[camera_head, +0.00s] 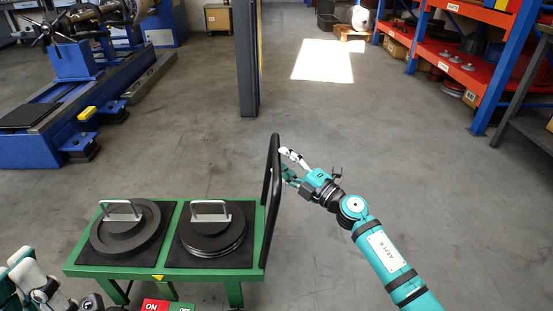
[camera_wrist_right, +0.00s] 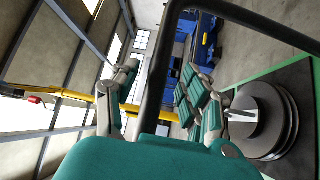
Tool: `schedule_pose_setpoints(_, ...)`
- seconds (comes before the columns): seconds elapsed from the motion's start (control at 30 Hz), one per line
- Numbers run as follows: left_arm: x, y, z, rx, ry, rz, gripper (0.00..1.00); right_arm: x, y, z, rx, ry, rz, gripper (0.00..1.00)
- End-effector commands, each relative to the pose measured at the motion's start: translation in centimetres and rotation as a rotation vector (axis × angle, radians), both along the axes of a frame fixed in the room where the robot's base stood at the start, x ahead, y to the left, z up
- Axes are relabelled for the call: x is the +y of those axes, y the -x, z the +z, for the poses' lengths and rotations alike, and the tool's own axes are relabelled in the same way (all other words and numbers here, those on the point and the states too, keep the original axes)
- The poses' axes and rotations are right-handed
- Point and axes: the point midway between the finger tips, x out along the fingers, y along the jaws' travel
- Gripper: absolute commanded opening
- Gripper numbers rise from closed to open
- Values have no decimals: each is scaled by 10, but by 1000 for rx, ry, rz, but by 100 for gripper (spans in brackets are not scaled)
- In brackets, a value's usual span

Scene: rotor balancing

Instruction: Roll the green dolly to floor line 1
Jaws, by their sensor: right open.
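The green dolly (camera_head: 160,272) stands at the lower left of the head view, with a tall black handle (camera_head: 272,200) on its right end. My right gripper (camera_head: 284,163) is at the upper part of this handle, on its right side. In the right wrist view the open fingers (camera_wrist_right: 155,92) lie on either side of the black handle bar (camera_wrist_right: 160,75), not closed on it. My left gripper (camera_head: 28,275) shows partly at the lower left corner, beside the dolly; its jaws are unclear. No floor line 1 can be made out.
Two stacks of dark discs with grey handles, the left stack (camera_head: 125,228) and right stack (camera_head: 210,232), sit on the dolly. A dark post (camera_head: 247,70) stands beyond it. A blue machine (camera_head: 45,135) is at left, orange shelving (camera_head: 465,65) at right. Open floor (camera_head: 340,125) lies between.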

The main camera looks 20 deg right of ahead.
Motion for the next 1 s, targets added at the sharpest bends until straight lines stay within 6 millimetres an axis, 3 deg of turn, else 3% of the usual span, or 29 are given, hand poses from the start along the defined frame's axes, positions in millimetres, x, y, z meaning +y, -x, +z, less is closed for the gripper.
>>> schedule_pose_setpoints(0.2, 1, 4, -5, -21, 7, -1, 0, 12, -24, 3, 0, -1, -1, 46)
schedule_pose_setpoints(0.57, 1, 4, -6, -21, 7, -1, 0, 16, -29, 4, 0, 0, 0, 46)
schedule_pose_setpoints(0.93, 1, 4, -6, -19, 7, -2, 0, 15, -28, 4, 0, 0, 0, 0)
schedule_pose_setpoints(1.0, 1, 4, -6, -19, 7, -2, 0, 15, -28, 5, 0, 0, -1, 0)
